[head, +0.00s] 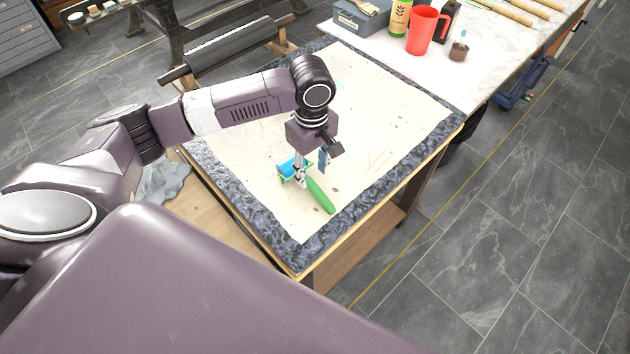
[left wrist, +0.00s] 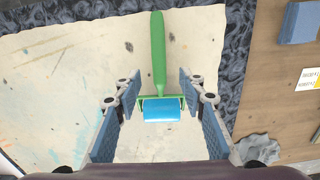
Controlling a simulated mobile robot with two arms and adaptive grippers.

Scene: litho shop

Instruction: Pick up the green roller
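The green roller, with a green handle (head: 321,196) and a light-blue cylinder, lies on the pale top of the stone slab (head: 408,95). In the left wrist view the roller (left wrist: 158,50) lies with its handle pointing up the picture and its blue cylinder nearest to me. My left gripper (head: 311,172) points down over the roller and partly hides it. In the left wrist view its two blue-padded fingers (left wrist: 159,92) stand apart, one on each side of the roller's frame, with nothing clamped between them. My right gripper is not in view.
The slab has a rough dark rim and lies on a wooden table (head: 229,213). A grey rag (head: 165,182) lies left of it. The slab's far part is clear.

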